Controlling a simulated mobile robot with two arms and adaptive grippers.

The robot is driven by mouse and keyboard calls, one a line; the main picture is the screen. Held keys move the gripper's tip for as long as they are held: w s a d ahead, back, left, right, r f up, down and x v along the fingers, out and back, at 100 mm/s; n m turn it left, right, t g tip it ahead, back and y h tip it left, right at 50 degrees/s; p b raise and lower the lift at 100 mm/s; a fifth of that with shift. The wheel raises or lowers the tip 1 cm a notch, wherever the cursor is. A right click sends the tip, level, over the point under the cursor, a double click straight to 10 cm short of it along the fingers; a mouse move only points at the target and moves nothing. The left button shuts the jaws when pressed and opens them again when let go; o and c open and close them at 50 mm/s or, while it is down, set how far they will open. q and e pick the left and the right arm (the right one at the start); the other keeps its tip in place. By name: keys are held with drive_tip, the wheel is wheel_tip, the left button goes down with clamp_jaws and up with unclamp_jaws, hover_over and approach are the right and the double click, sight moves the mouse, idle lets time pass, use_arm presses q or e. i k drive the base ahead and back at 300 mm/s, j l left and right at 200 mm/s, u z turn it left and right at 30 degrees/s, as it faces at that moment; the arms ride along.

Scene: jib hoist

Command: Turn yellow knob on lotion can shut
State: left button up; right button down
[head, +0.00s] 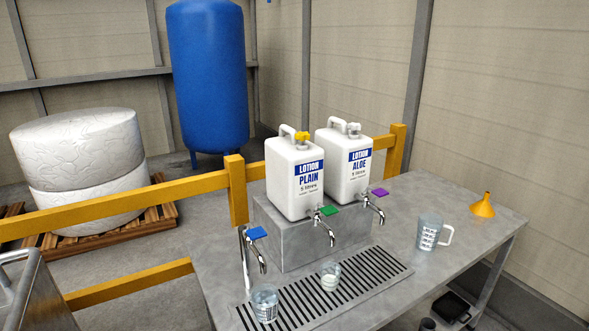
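Two white lotion cans stand side by side on a grey block on the metal table. The left can, labelled "LOTION PLAIN" (295,184), has a yellow knob (302,136) on its top beside the handle. Whether the knob is open or shut cannot be told. The right can, labelled "LOTION ALOE" (344,166), has a white cap (354,127). The plain can's tap has a green lever (328,210); the aloe can's tap has a purple lever (379,191). Neither of my grippers is in view.
A blue-levered tap (257,233) stands left of the block (302,242). A cup (264,303) and a small glass (330,276) are at the drain grate (345,295). A measuring jug (429,233) and orange funnel (483,206) stand right. A yellow rail (120,207) runs behind.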

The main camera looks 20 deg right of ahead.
sight(300, 136)
drive_tip(key=i+l+z, duration=0.1)
drive_tip(key=l+z, duration=0.25)
drive_tip(key=i+l+z, duration=0.15)
drive_tip(key=l+z, duration=0.25)
drive_tip(key=i+l+z, duration=0.15)
drive_tip(key=l+z, duration=0.2)
drive_tip(key=i+l+z, duration=0.25)
drive_tip(key=l+z, duration=0.15)
